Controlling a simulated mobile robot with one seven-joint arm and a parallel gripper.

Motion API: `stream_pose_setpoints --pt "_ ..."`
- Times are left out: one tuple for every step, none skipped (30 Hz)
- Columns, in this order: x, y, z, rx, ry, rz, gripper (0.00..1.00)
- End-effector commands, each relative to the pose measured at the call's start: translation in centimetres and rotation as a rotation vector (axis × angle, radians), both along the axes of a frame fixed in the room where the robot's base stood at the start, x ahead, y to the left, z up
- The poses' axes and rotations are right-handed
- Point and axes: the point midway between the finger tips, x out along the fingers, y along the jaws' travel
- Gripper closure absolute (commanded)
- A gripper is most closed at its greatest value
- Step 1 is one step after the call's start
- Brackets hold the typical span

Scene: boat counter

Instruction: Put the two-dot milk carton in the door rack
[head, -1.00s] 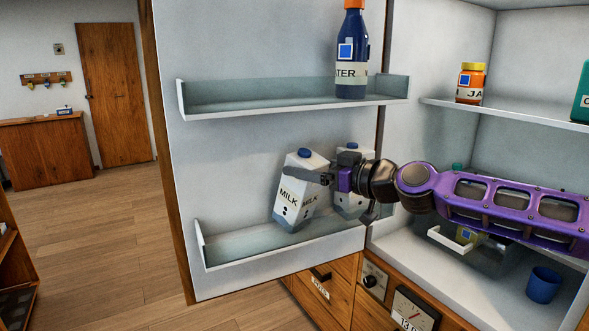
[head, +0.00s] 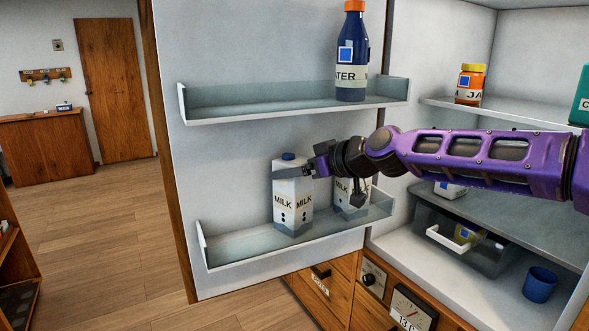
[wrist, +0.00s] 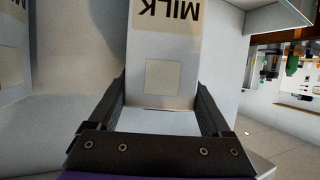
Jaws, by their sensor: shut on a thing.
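The two-dot milk carton (head: 292,212) is white with a blue cap and dark dots low on its faces. It stands upright in the lower door rack (head: 235,250), and its base appears to rest there. My gripper (head: 302,172) is shut on its upper part from the right. In the wrist view the carton (wrist: 165,45) lies between the two fingers (wrist: 161,90), with the MILK label upside down. A second milk carton (head: 350,200) stands just right of it in the same rack, partly hidden by my gripper; its dots are hidden.
A blue water bottle (head: 351,60) stands in the upper door rack (head: 240,105). The lower rack is free left of the carton.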

Motion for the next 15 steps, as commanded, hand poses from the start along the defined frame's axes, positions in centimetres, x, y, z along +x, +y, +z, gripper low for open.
stream_pose_setpoints --pt "0.06 0.01 0.23 0.002 -0.004 -0.001 1.00" --pt "0.06 0.01 0.23 0.002 -0.004 -0.001 1.00" --pt "0.06 0.01 0.22 0.002 -0.004 -0.001 1.00" --pt "0.06 0.01 0.18 0.002 -0.004 -0.001 1.00" --pt "0.06 0.01 0.10 0.002 -0.004 -0.001 1.00" --pt "0.05 0.00 -0.05 0.002 -0.004 -0.001 1.00" --pt "0.00 -0.01 -0.26 0.000 0.000 0.000 0.16" --pt "0.01 -0.02 -0.18 0.001 -0.001 0.000 0.10" --pt "0.01 -0.02 -0.17 0.001 -0.001 0.000 0.03" --pt "0.01 -0.02 -0.17 0.001 -0.001 0.000 0.00" --pt "0.01 -0.02 -0.17 0.001 -0.001 0.000 0.00" --pt "0.01 -0.02 -0.17 0.001 -0.001 0.000 0.00" --pt "0.01 -0.02 -0.17 0.001 -0.001 0.000 0.00" --pt "0.01 -0.02 -0.17 0.001 -0.001 0.000 0.00" --pt "0.01 -0.02 -0.17 0.001 -0.001 0.000 0.00"
